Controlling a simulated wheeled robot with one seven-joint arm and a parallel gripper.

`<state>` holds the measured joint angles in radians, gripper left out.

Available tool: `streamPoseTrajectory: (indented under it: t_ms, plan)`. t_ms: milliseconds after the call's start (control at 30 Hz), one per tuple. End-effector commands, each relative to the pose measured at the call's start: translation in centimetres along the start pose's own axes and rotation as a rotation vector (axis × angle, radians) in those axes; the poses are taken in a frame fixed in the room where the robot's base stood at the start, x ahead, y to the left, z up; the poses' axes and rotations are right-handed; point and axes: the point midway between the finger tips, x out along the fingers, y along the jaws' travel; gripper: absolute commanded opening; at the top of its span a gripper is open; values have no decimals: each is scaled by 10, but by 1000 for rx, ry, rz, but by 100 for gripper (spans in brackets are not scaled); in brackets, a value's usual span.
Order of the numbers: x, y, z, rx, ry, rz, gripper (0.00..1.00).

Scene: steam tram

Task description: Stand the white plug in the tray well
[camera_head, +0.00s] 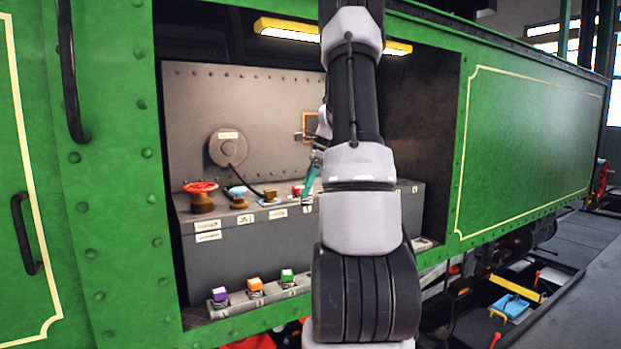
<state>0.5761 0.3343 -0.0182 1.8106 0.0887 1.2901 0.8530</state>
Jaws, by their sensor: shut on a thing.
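My arm stands across the middle of the view and covers much of the bench. A teal finger of my gripper (312,176) shows at the arm's left edge, tilted down over the grey bench. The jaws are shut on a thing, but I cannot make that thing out. I cannot pick out the white plug. A low grey tray (219,313) lies along the front sill, bearing plugs with purple (220,294), orange (254,285) and green (287,276) tops. My arm hides the tray's right part, and I cannot see an empty well.
On the grey bench (245,240) stand a red handwheel (201,196), a blue-topped knob (238,195) and a brass fitting (270,195). A round grey boss (228,148) juts from the back wall. The green opening edges (120,200) bound the recess.

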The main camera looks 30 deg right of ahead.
Motion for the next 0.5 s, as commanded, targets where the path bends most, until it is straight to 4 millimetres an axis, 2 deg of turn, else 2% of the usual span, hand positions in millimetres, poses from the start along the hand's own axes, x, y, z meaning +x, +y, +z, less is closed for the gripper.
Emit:
streamPoseTrajectory:
  t_ms: [267, 500]
  plan:
    - [63, 25, 4, -21, 0, 14, 0]
    - [144, 57, 9, -45, 0, 26, 0]
